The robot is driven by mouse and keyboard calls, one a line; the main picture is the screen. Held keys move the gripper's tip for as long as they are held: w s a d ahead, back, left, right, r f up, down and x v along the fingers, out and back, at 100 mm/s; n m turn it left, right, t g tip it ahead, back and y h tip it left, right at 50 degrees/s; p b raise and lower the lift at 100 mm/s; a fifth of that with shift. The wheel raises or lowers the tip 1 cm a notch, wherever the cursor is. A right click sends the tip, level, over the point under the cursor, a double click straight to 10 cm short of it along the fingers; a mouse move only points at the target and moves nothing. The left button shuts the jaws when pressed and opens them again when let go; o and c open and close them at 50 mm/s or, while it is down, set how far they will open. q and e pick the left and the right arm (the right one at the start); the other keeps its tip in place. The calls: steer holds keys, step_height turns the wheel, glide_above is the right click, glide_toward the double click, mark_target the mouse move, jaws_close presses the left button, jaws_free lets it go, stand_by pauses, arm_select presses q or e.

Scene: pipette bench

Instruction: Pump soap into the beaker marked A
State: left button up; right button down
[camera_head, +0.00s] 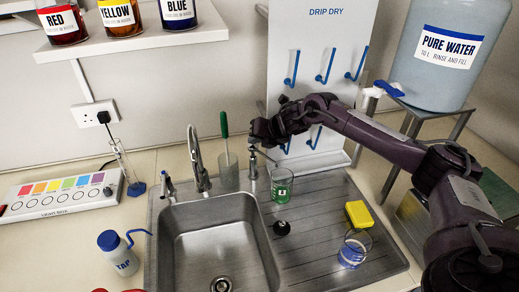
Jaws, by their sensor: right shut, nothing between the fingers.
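My right gripper (258,137) is shut with nothing held. It is at the back edge of the sink, just above the metal soap pump (252,172). The gap between the fingers and the pump head is too small to judge. A glass beaker with a green mark (282,188) stands upright right of the pump, on the drainboard; its letter is too small to read for sure. A second beaker with a blue mark (352,252) stands further front right. My left gripper is out of view.
The tap (197,155) and a grey cup with a green-handled brush (226,160) stand left of the pump. A black stopper (282,228) and yellow sponge (359,214) lie on the drainboard (320,225). The drip-dry rack (285,45) rises behind. The sink basin (215,240) is empty.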

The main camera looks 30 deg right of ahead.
mark_target(255, 147)
steer(key=shift+f, duration=0.15)
stand_by(0.4)
steer(key=shift+f+b, duration=0.35)
steer(key=shift+b, duration=0.05)
steer(key=shift+s, duration=0.1)
steer(key=shift+r, duration=0.4)
stand_by(0.4)
steer(key=shift+r+p, duration=2.35)
steer(key=shift+r, duration=0.75)
steer(key=shift+f, duration=0.15)
